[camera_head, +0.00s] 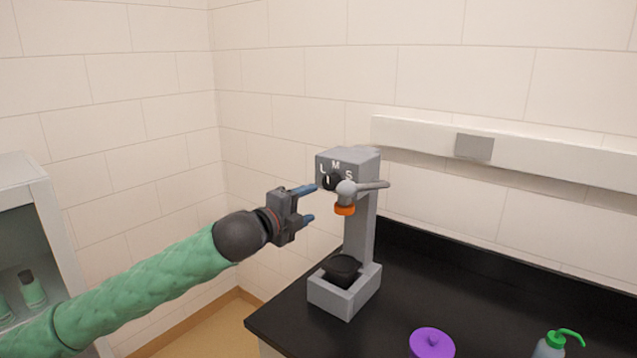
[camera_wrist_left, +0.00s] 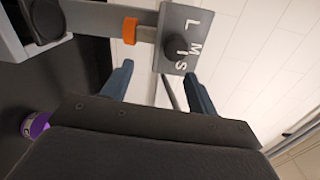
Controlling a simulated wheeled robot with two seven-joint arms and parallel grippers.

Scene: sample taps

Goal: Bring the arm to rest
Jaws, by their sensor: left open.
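My left arm (camera_head: 150,285), in a green sleeve, reaches in from the left in the head view. Its gripper (camera_head: 308,204) is open and empty, with blue fingers spread just left of the grey tap stand (camera_head: 360,225). The stand's head has a dark dial marked L, M, S (camera_head: 331,181), a grey lever (camera_head: 370,187) pointing right and an orange nozzle (camera_head: 344,210). In the left wrist view the gripper fingers (camera_wrist_left: 158,88) show apart, with the dial (camera_wrist_left: 177,46) beyond them. My right gripper is not in view.
A dark bowl (camera_head: 342,267) sits on the stand's base below the nozzle. A purple lidded container (camera_head: 431,343) and a green-topped bottle (camera_head: 553,343) stand on the black counter (camera_head: 450,290). A cabinet (camera_head: 45,215) stands at the left. A rail (camera_head: 540,153) runs along the wall.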

